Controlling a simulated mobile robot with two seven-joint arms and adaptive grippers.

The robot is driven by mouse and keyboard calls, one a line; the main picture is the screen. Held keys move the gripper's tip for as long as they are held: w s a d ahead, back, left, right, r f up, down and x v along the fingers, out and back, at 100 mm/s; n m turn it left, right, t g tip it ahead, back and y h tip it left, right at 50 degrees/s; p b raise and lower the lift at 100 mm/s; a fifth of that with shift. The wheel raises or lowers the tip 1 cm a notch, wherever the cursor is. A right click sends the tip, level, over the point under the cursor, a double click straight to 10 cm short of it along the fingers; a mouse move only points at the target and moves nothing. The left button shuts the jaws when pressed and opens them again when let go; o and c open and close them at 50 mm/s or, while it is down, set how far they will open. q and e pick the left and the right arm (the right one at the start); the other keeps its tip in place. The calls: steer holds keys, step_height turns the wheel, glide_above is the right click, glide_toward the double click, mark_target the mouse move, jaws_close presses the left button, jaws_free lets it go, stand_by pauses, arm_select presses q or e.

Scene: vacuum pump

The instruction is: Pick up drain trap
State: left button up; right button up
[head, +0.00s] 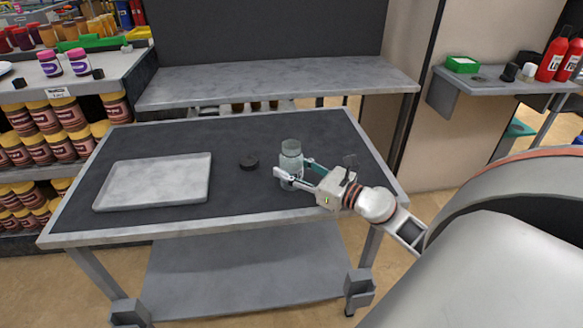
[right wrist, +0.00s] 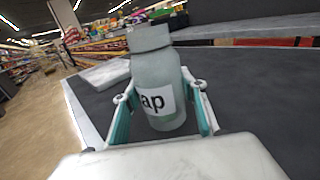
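A translucent grey-green bottle with a capped top, the drain trap (head: 291,150), stands upright near the right side of the dark table. In the right wrist view the bottle (right wrist: 153,70) shows a white label with the letters "ap". My right gripper (head: 296,172) is at the bottle, low on its body. Its two teal-lined fingers (right wrist: 163,98) are spread, one on each side of the bottle. A small gap seems to show, though contact is hard to judge. My left gripper is not in view.
A grey tray (head: 154,201) lies on the left of the table (head: 232,137). A raised grey shelf (head: 275,82) runs behind. A wall shelf (head: 500,84) at right holds red bottles and a green box.

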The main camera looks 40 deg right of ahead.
steer(key=shift+c, duration=1.3)
steer(key=shift+r, duration=0.2)
